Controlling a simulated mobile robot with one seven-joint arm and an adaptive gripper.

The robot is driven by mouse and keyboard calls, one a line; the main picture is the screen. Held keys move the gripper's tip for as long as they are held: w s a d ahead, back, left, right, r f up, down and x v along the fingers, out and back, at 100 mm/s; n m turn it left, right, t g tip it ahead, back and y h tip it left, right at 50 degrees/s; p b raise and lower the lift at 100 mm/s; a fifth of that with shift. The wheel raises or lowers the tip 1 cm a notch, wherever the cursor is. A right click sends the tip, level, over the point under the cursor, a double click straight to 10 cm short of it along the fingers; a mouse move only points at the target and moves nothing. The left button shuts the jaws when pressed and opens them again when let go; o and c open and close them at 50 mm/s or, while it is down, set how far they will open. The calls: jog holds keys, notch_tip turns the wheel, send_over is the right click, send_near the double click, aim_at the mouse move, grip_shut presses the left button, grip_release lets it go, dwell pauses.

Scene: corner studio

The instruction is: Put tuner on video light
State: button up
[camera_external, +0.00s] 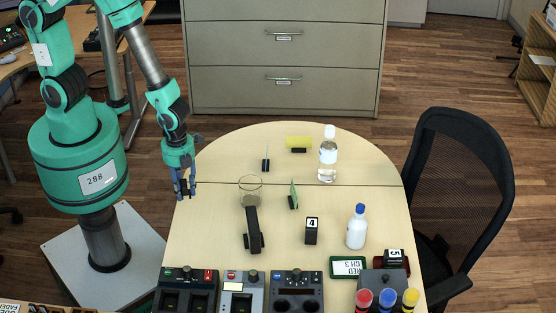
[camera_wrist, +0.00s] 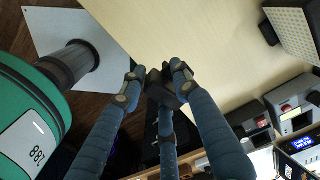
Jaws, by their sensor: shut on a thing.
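My gripper (camera_external: 185,190) is shut on a small dark object, which I take to be the tuner (camera_wrist: 164,88). In the wrist view it sits between the blue fingertips, partly hidden by them. The gripper is at the left edge of the table, in the external view. A pale dotted panel (camera_wrist: 296,28), which looks like the video light, stands at the top right of the wrist view, apart from my gripper. In the external view it seems to be the dark upright thing (camera_external: 253,230) right of and nearer than the gripper, seen nearly edge-on.
On the table (camera_external: 225,165) stand a glass (camera_external: 250,187), a green card (camera_external: 294,196), a black block numbered 4 (camera_external: 312,231), a white bottle (camera_external: 356,228) and a clear bottle (camera_external: 327,158). Consoles (camera_external: 242,293) line the front edge. The table's left rear is clear.

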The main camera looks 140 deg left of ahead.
jog(key=w+a+r+m, duration=0.2)
jog(key=w+r, duration=0.3)
jog(key=w, duration=0.2)
jog(key=shift+w+a+r+m, duration=0.3)
jog(key=shift+w+r+m, duration=0.05)
jog(key=shift+m, duration=0.05)
jog(key=b, duration=0.2)
send_over(252, 219)
jog(key=shift+d+f, duration=0.1)
jog(key=shift+f, duration=0.7)
jog(key=shift+f+b, duration=0.3)
jog(key=shift+f, duration=1.45)
jog(key=shift+f, duration=0.1)
